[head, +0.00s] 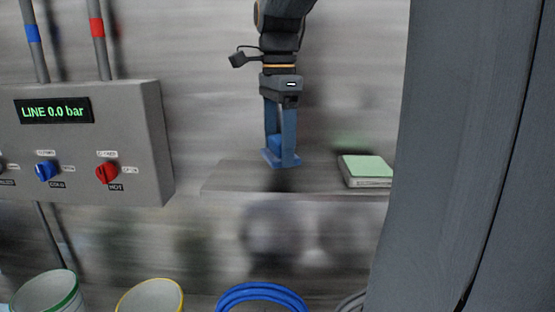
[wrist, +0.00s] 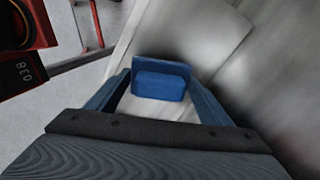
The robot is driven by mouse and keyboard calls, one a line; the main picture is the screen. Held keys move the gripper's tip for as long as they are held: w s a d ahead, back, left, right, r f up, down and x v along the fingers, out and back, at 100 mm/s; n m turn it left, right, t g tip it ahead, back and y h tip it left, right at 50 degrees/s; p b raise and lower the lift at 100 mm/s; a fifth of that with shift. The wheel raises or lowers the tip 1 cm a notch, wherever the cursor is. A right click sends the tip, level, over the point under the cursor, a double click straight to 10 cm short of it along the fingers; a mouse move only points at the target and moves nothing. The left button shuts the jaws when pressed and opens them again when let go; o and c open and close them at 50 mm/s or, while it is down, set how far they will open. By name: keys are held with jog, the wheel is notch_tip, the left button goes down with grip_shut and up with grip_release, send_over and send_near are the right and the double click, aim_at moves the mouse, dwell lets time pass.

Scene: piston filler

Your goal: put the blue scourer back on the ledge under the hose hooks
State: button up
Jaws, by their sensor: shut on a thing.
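The blue scourer (wrist: 160,87) is between the blue fingers of my gripper in the wrist view. In the head view my gripper (head: 283,161) points down over the grey ledge (head: 235,178), shut on the scourer (head: 274,144), which is partly hidden by the similarly blue fingers. A dark shadow lies on the ledge below the fingertips. I cannot tell whether the scourer touches the ledge. The hose hooks are not clearly seen.
A green-topped pad (head: 365,170) lies on the ledge to the right. A grey control box (head: 90,140) is at left, a tall grey panel (head: 450,160) at right. Buckets (head: 150,297) and a coiled blue hose (head: 262,292) are below. The ledge left of my gripper is clear.

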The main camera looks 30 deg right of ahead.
aim_at(278, 160)
jog(key=shift+f+p, duration=0.3)
jog(key=shift+f, duration=1.65)
jog(key=o, duration=0.9)
jog(key=shift+f, duration=0.1)
notch_tip(278, 160, up, 12)
jog(key=shift+r+b, duration=0.15)
jog(key=shift+b, duration=0.6)
